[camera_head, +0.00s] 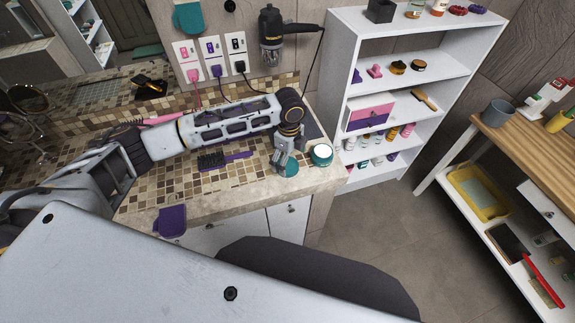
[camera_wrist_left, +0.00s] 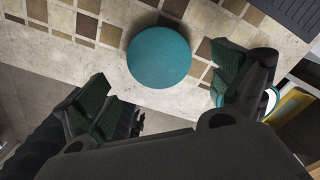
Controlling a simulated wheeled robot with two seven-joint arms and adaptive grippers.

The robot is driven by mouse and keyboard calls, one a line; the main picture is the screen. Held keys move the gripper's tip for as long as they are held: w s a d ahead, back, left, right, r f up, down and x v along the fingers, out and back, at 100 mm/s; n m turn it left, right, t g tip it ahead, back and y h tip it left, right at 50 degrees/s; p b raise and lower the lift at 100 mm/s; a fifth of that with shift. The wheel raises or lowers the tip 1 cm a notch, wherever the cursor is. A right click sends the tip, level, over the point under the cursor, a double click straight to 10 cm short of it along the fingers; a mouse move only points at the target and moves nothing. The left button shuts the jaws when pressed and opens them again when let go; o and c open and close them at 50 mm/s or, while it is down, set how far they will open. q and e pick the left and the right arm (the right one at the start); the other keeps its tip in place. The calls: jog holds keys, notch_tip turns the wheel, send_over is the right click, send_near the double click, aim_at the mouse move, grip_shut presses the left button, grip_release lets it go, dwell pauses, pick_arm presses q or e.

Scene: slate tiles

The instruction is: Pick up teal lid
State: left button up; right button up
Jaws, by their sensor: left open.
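The teal lid (camera_head: 290,168) is a flat round disc lying on the tiled counter near its front edge. In the left wrist view the whole lid (camera_wrist_left: 159,55) shows, lying partly on tiles and partly on the pale edge strip. My left gripper (camera_head: 283,160) hangs over the lid and partly covers it in the head view. In the left wrist view its jaws (camera_wrist_left: 166,88) are open and empty, with the lid ahead between them, apart from both fingers. My right gripper is not in view.
An open teal jar (camera_head: 321,156) with white contents stands right of the lid, close to my gripper. A dark brush with a purple handle (camera_head: 226,159) lies to the left. A white shelf (camera_head: 335,90) stands beyond the counter's right end.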

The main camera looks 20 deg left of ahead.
aim_at(289, 166)
pick_arm(q)
jog(key=shift+f, duration=1.65)
jog(key=shift+c, duration=0.3)
jog(key=c, duration=0.8)
